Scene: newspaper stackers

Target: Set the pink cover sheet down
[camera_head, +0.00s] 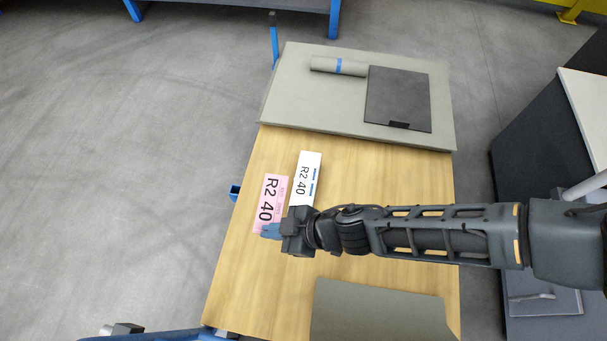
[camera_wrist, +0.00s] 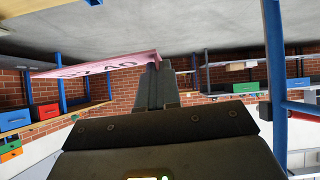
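The pink cover sheet (camera_head: 271,198), printed "R2 40", shows in the head view over the left part of the wooden table. In the wrist view the pink sheet (camera_wrist: 100,66) is seen nearly edge-on, reaching left from the fingertips. My gripper (camera_head: 270,231) is shut on the near end of the sheet. The fingers (camera_wrist: 156,66) touch its right end in the wrist view. The sheet appears raised, but its height above the table cannot be told. A white sheet (camera_head: 308,174), also marked "R2 40" with blue bars, is just right of it.
The wooden table (camera_head: 385,178) has bare room right of the sheets and at front left. A grey board (camera_head: 290,97) at the back carries a banded roll (camera_head: 338,66) and a dark clipboard (camera_head: 398,97). A grey panel (camera_head: 378,312) lies at the front.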

